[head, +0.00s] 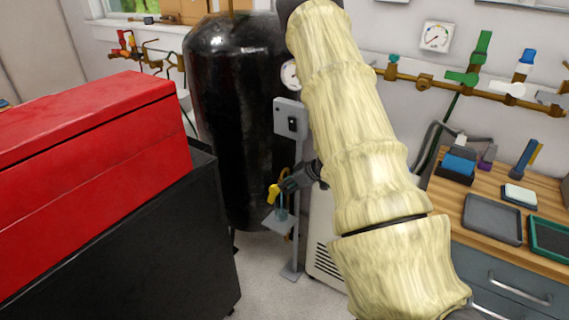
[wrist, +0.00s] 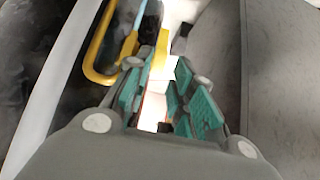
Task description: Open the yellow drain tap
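The yellow drain tap (head: 273,193) is small in the head view, low in front of the black tank, above a small shelf. My gripper (head: 287,186) is dark and comes in from the right, its tips close beside the tap; whether they touch it I cannot tell. In the wrist view my gripper (wrist: 160,95) has its two teal-padded fingers apart, with a bright gap and nothing clearly held between them. A bent yellow bar (wrist: 92,60) lies just beyond the left finger; I cannot tell whether it belongs to the tap.
The black tank (head: 232,110) stands behind the tap. A grey post (head: 296,240) carries a shelf (head: 275,222) with a small clear vessel (head: 281,213). A red-topped black cabinet (head: 90,120) is at left, a wooden workbench (head: 535,187) at right. Some grey floor shows between.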

